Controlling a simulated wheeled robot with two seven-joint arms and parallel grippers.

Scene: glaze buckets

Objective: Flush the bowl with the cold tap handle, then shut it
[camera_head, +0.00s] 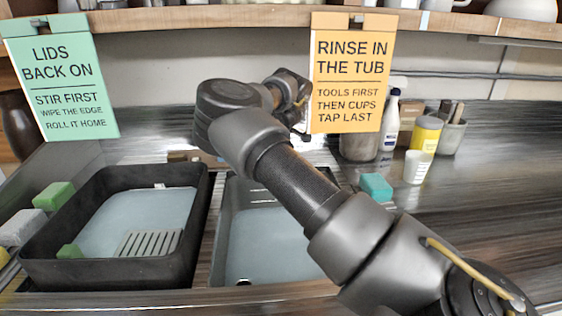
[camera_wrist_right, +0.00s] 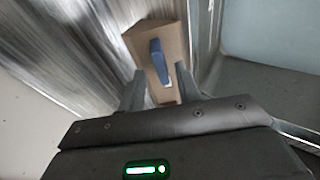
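The blue tap handle (camera_wrist_right: 158,62) stands on a tan block (camera_wrist_right: 150,36) in the right wrist view. My right gripper (camera_wrist_right: 160,84) has its two fingers spread apart, with the blue handle in the gap between them; I cannot tell whether they touch it. A brown block (camera_head: 196,156) partly shows behind the sink there. I see no running water. My left gripper is out of view.
A black tub (camera_head: 30,262) with a grate (camera_head: 148,243) stands left of the bowl. Green and white sponges lie at far left. A teal block (camera_head: 376,186), a white cup (camera_head: 417,166), bottles and jars stand at the right back. Two signs hang from the shelf.

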